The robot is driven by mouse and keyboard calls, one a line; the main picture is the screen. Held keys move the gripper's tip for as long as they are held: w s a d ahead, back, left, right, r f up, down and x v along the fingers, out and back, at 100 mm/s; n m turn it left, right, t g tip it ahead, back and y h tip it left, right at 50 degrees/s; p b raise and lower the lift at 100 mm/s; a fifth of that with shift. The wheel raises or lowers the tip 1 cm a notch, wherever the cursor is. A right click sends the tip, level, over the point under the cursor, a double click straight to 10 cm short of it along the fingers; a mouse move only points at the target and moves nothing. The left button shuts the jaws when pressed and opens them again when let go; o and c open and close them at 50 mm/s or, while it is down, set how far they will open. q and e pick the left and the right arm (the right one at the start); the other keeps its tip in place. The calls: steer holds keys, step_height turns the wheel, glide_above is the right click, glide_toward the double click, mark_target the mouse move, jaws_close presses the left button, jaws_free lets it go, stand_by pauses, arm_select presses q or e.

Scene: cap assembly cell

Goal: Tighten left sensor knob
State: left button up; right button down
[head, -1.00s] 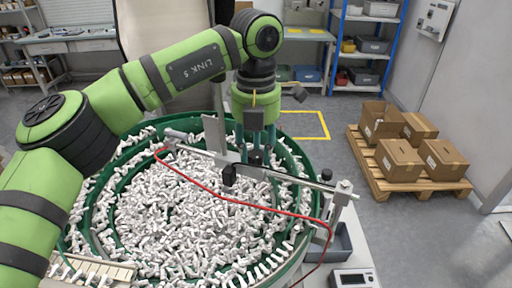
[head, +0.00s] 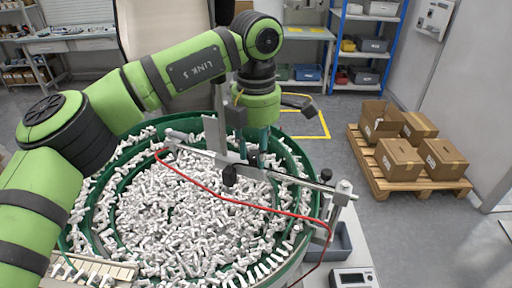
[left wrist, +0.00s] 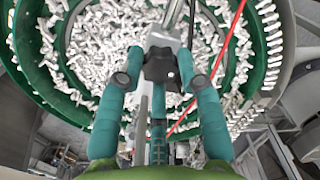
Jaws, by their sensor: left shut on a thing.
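My left gripper (head: 253,152) points down over the bowl at the steel cross rod (head: 285,175). Its teal fingers are closed around the left sensor knob, which they mostly hide in the head view. In the left wrist view, a dark knob-like block (left wrist: 160,66) on a grey bracket lies between the fingertips of the gripper (left wrist: 161,80). A black sensor block (head: 229,175) hangs from the rod just left of and below the fingers in the head view. My right gripper is not in view.
The green feeder bowl (head: 304,165) is full of white caps. A red cable (head: 225,199) loops over it.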

mark_target(256, 154)
arm_select(q)
steer(key=shift+f, duration=0.15)
steer(key=o, duration=1.2)
steer(key=shift+c, duration=0.2)
step_height(256, 154, up, 12)
